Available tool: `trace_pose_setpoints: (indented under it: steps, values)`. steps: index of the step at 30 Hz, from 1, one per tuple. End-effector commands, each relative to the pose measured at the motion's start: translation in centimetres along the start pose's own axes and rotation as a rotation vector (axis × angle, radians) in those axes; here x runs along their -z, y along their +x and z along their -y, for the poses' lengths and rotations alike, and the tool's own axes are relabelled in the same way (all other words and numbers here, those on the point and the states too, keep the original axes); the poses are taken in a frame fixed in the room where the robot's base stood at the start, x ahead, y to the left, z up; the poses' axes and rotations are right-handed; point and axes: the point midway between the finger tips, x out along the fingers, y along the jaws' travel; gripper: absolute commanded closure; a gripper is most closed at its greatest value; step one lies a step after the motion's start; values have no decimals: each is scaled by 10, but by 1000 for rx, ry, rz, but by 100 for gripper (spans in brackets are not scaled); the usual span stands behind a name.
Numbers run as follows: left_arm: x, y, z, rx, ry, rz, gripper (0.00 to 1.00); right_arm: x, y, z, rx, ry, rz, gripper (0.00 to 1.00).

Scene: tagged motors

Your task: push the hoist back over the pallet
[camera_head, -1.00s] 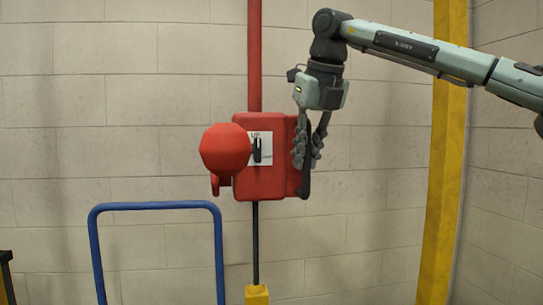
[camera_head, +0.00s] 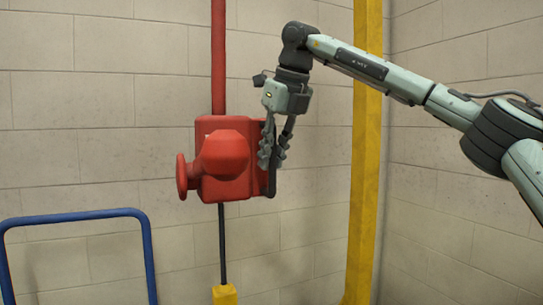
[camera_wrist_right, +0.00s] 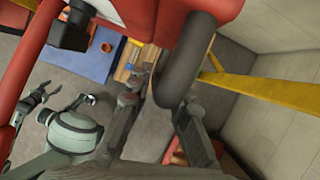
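The red hoist (camera_head: 228,160) hangs from a red vertical bar (camera_head: 218,60) in the head view. Its rounded end faces me, and a red disc sticks out on its left. Its underside and a dark looped handle (camera_wrist_right: 182,65) fill the top of the right wrist view. My right gripper (camera_head: 273,150) is at the hoist's right side, with its fingers (camera_wrist_right: 170,108) on either side of the handle, closed on it. A wooden slatted surface, perhaps the pallet (camera_wrist_right: 140,58), shows far below, partly hidden. What may be my left gripper (camera_wrist_right: 38,98) shows small at the left.
A blue tube frame (camera_head: 90,218) stands at lower left. A yellow post (camera_head: 365,150) rises right of the hoist, before a block wall (camera_head: 100,100). A dark cable runs down to a yellow box (camera_head: 225,294). A blue surface (camera_wrist_right: 85,58) lies below.

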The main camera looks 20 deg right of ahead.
Motion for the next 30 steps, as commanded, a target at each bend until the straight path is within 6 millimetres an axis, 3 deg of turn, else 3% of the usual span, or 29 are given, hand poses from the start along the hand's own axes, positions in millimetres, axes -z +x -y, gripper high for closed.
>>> trace_pose_setpoints:
  steps: [3,14,30]
  values:
    - [-2,0,0,0,-1,5,50,0,0,0,0,0,0,64]
    - [-6,0,2,2,-2,10,50,0,-6,0,1,1,1,64]
    - [-4,0,1,2,-1,7,50,-1,-104,-1,0,1,2,64]
